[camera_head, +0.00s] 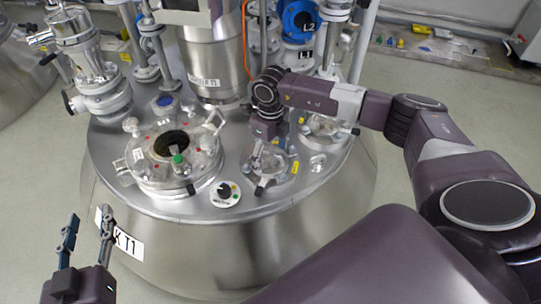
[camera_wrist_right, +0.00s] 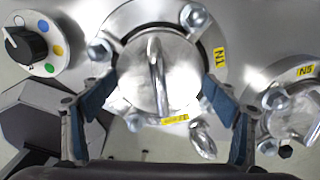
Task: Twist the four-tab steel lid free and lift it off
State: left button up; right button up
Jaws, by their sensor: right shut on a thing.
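The round steel lid (camera_wrist_right: 140,85), with an arched handle across its middle, sits on a port of the vessel top in the right wrist view. It also shows in the head view (camera_head: 268,165), partly hidden by my right gripper. My right gripper (camera_wrist_right: 162,90) has one blue-padded finger on each side of the lid and is shut on it. In the head view my right gripper (camera_head: 270,148) reaches down over the lid from above. The lid's tabs are hard to make out. My left gripper (camera_head: 89,228) is open and empty, in front of the vessel at the lower left.
A dial with a black knob (camera_head: 225,193) is left of the lid. A larger flanged port (camera_head: 175,180) with a dark opening stands further left. Bolts and another port (camera_wrist_right: 290,120) lie close on the right. Pipes and a steel cylinder (camera_head: 213,65) rise behind.

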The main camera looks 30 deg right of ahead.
pick_arm(q)
jog(key=shift+f, duration=0.1)
pick_arm(e)
jog(key=shift+m+p, duration=0.35)
jog(key=shift+m, duration=0.75)
jog(key=shift+c, duration=0.2)
jog(key=shift+s+d+f+m+p, duration=0.1)
jog(key=shift+m+p, duration=0.8)
jog(key=shift+m, duration=0.5)
pick_arm(q)
jog(key=s+a+f+g+y, duration=0.2)
jog(key=s+f+g, duration=0.5)
jog(key=f, duration=0.5)
jog(key=shift+s+a+g, duration=0.3)
jog(key=shift+s+a, duration=0.6)
jog(key=shift+s, duration=0.05)
